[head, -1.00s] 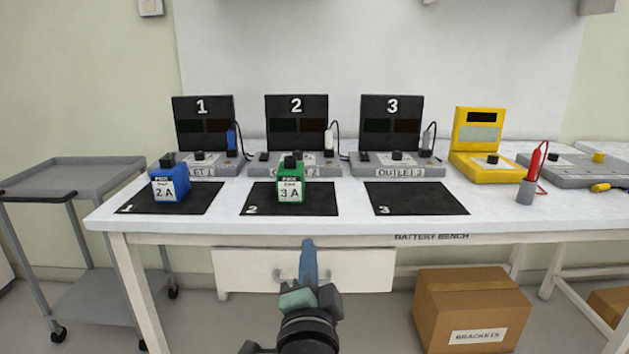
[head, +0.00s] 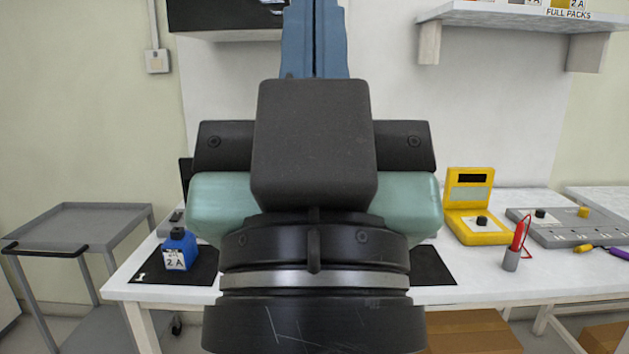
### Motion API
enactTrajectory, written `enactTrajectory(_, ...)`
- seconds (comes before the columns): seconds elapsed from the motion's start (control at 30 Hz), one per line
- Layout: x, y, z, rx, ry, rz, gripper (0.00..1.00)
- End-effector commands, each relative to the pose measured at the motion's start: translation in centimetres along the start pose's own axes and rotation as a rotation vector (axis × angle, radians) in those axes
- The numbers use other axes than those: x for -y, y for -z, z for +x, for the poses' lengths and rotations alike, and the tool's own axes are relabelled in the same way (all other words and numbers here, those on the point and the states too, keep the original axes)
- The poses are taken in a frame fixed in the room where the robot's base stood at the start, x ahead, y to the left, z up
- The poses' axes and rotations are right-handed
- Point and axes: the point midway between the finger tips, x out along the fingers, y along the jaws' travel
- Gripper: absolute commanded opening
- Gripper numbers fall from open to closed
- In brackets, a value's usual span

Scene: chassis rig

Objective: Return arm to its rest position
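My gripper (head: 316,30) is raised upright, close in front of the head camera. Its two blue fingers point up, side by side with only a thin dark line between them, and nothing shows held. Their tips reach the top edge of the picture. My dark wrist and the gripper's body fill the middle and hide most of the bench.
A blue pack (head: 179,252) stands on mat 1 (head: 149,270) on the white bench (head: 530,272). A yellow tester (head: 476,215) and a red probe in a grey holder (head: 510,260) are at right. A wall shelf (head: 500,15) is upper right, a grey cart (head: 75,228) left.

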Motion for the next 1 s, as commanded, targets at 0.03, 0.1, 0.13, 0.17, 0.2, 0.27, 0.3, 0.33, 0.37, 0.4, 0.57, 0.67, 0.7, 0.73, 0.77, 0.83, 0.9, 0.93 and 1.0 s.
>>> enactTrajectory(0.03,0.0,2.3,2.5,0.000,0.000,0.001,0.00)
enactTrajectory(0.1,0.0,3.8,4.1,0.001,0.001,0.001,0.00)
enactTrajectory(0.13,0.0,4.4,4.7,0.001,0.001,0.001,0.00)
enactTrajectory(0.17,0.0,5.1,5.4,0.001,0.001,0.001,0.00)
enactTrajectory(0.2,0.0,5.9,6.3,0.001,0.001,0.001,0.00)
enactTrajectory(0.27,0.0,7.1,7.6,0.001,0.001,0.001,0.00)
enactTrajectory(0.3,0.0,7.8,8.3,0.001,0.001,0.001,0.00)
enactTrajectory(0.33,0.0,8.3,8.9,0.001,0.001,0.001,0.00)
enactTrajectory(0.37,0.0,8.8,9.3,0.001,0.001,0.002,0.00)
enactTrajectory(0.4,0.0,9.3,9.9,0.001,0.001,0.002,0.00)
enactTrajectory(0.57,0.0,10.4,11.1,0.001,0.001,0.002,0.00)
enactTrajectory(0.67,0.0,10.5,11.2,0.001,0.001,0.002,0.00)
enactTrajectory(0.7,0.0,10.5,11.2,0.001,0.001,0.002,0.00)
enactTrajectory(0.73,0.0,10.5,11.2,0.001,0.001,0.002,0.00)
enactTrajectory(0.77,0.0,10.5,11.2,0.001,0.001,0.002,0.00)
enactTrajectory(0.83,0.0,10.5,11.2,0.001,0.001,0.002,0.00)
enactTrajectory(0.9,0.0,10.5,11.2,0.001,0.001,0.002,0.00)
enactTrajectory(0.93,0.0,10.5,11.2,0.001,0.001,0.002,0.00)
enactTrajectory(1.0,0.0,10.5,11.2,0.001,0.001,0.002,0.00)
